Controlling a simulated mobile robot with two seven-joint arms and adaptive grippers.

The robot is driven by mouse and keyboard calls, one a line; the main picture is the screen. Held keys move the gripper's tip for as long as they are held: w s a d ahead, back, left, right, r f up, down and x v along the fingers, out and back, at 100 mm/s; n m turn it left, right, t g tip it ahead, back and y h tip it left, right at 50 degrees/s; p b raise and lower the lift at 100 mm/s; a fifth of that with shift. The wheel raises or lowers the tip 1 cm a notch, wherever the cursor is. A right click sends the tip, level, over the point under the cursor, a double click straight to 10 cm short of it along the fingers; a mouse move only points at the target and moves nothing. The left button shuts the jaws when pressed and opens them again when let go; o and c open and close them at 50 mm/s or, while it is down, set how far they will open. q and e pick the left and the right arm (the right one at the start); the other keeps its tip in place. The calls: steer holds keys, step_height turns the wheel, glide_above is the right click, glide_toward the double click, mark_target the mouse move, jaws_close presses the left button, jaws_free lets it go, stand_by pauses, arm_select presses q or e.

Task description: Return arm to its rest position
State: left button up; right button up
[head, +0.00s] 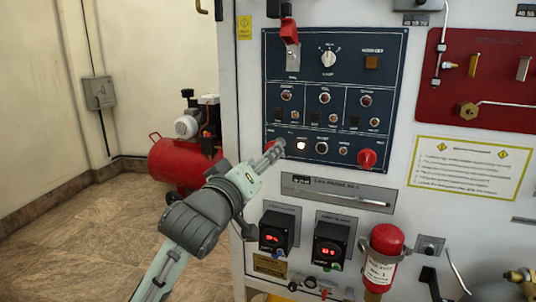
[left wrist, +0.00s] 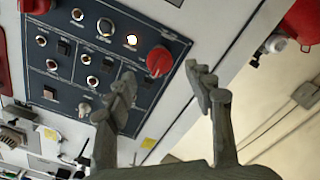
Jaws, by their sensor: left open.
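My left arm reaches in from the lower left of the head view. Its gripper (head: 275,149) is at the lower left corner of the dark blue control panel (head: 390,80). In the left wrist view the two fingers of the left gripper (left wrist: 160,72) are apart with nothing between them. A red knob (left wrist: 159,61) shows just beyond the gap; in the head view the gripper mostly hides it. A lit button (head: 301,146) is to the right of the gripper, and it also shows in the left wrist view (left wrist: 131,39). My right gripper is not in view.
A second red knob (head: 367,159) is at the panel's lower right. Below are two red-digit displays (head: 275,238) (head: 330,246) and a red cylinder (head: 386,241). A red compressor (head: 182,162) stands on the floor at left. Open floor (head: 80,220) lies left of the cabinet.

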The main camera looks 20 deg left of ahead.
arm_select(q)
steer(key=s, duration=0.2)
steer(key=shift+s, duration=0.35)
steer(key=s+a+f+m+g+y, duration=0.1)
steer(key=s+a+f+m+g, duration=0.15)
steer(key=f, duration=0.75)
steer(key=s+a+f+m+g, duration=0.1)
steer(key=s+f+g, duration=0.15)
steer(key=f, duration=0.85)
steer(key=s+a+f+m+g+y, duration=0.1)
steer(key=s+f+g, duration=0.15)
steer(key=f, duration=0.75)
steer(key=s+a+f+m+g, duration=0.2)
steer(key=s+f+m+g, duration=0.2)
steer(key=s+f, duration=1.4)
steer(key=f+g, duration=0.2)
steer(key=g, duration=0.1)
steer(key=shift+a, duration=0.15)
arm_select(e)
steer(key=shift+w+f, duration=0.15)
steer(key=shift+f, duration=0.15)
arm_select(q)
steer(key=shift+r+m+g, duration=0.1)
steer(key=shift+m+g, duration=0.15)
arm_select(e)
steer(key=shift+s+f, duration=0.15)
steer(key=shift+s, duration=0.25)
